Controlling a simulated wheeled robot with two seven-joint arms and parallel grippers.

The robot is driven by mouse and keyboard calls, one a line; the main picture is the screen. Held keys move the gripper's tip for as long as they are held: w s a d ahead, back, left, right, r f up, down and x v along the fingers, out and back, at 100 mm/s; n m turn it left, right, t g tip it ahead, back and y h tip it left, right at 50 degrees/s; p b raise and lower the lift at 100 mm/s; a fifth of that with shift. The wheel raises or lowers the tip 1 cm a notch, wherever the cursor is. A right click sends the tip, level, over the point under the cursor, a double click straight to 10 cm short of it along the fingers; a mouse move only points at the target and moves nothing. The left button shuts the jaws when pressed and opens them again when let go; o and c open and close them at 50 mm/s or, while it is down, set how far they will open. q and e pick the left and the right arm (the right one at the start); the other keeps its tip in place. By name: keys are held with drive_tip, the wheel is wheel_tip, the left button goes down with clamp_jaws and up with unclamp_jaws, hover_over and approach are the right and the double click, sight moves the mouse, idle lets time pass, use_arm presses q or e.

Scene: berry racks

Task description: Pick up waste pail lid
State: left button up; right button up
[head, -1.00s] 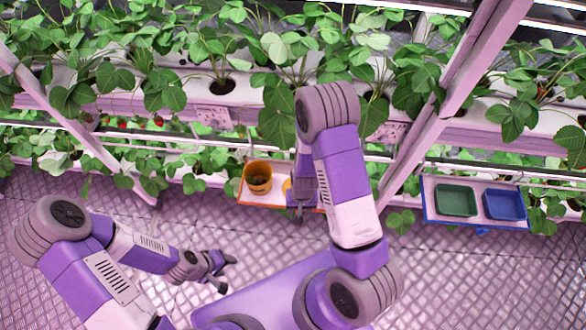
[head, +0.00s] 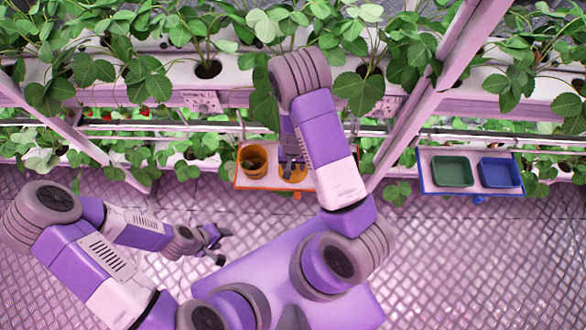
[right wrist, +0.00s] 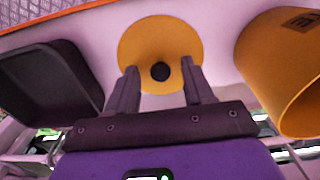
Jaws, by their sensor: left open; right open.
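The waste pail lid is an orange-yellow disc (right wrist: 135,43) with a dark round knob (right wrist: 160,72). It lies on an orange-edged shelf (head: 243,184), and in the head view the lid (head: 294,174) is partly hidden by my right arm. My right gripper (head: 290,165) is open over the lid. In the right wrist view its fingertips (right wrist: 159,68) stand on either side of the knob; whether they are level with it I cannot tell. The orange pail (head: 253,160) stands left of the lid in the head view. My left gripper (head: 221,243) is open and empty, away from the shelf.
A dark tray (right wrist: 45,85) lies beside the lid in the right wrist view. A blue-edged shelf (head: 470,193) holds a green bin (head: 452,171) and a blue bin (head: 500,173). A slanted pink post (head: 425,95) stands between the shelves. Leaves hang close above.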

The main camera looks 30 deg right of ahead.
clamp_jaws()
idle(0.3)
